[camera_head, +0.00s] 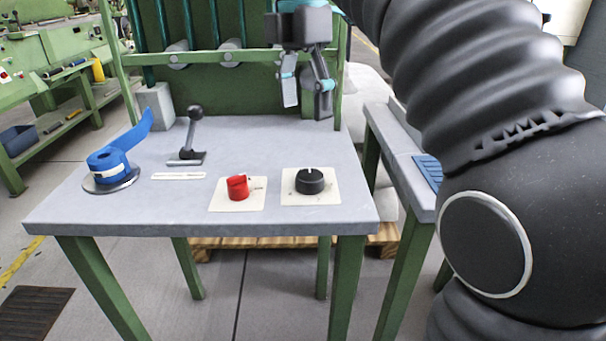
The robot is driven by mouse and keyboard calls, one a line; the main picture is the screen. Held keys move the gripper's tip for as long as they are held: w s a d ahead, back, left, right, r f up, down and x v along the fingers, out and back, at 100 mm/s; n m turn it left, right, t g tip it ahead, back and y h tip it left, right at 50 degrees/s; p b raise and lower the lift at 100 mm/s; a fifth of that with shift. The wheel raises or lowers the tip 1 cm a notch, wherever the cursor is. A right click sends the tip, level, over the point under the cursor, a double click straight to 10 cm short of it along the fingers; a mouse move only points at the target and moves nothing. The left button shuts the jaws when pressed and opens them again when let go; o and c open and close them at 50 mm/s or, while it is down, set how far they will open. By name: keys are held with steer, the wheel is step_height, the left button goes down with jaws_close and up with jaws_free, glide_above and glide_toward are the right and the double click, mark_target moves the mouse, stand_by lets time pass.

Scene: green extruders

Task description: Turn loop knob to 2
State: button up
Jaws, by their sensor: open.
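Two knobs sit on pale square plates near the front edge of the grey table (120,215). The red knob (238,187) is at the left and the black round knob (309,181) is at the right. The black one has a white mark at its far side. The plate markings are too small to read, so I cannot tell which is the loop knob. My gripper (305,108) hangs above the back right part of the table, behind the black knob. It is open and empty, fingers pointing down, clear of both knobs.
A black lever (193,137) stands upright on the table at the left of the knobs. A blue tape roll (110,165) lies at the left edge. A grey block (155,103) and green frame bars stand at the back.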

mark_target(310, 174)
steer(key=f+b, duration=0.1)
steer(key=f, duration=0.3)
steer(key=f+b, duration=0.1)
steer(key=f, duration=0.3)
steer(key=d+f+b, duration=0.1)
steer(key=f, duration=0.3)
steer(key=shift+s+b, duration=0.3)
steer(key=shift+r, duration=0.1)
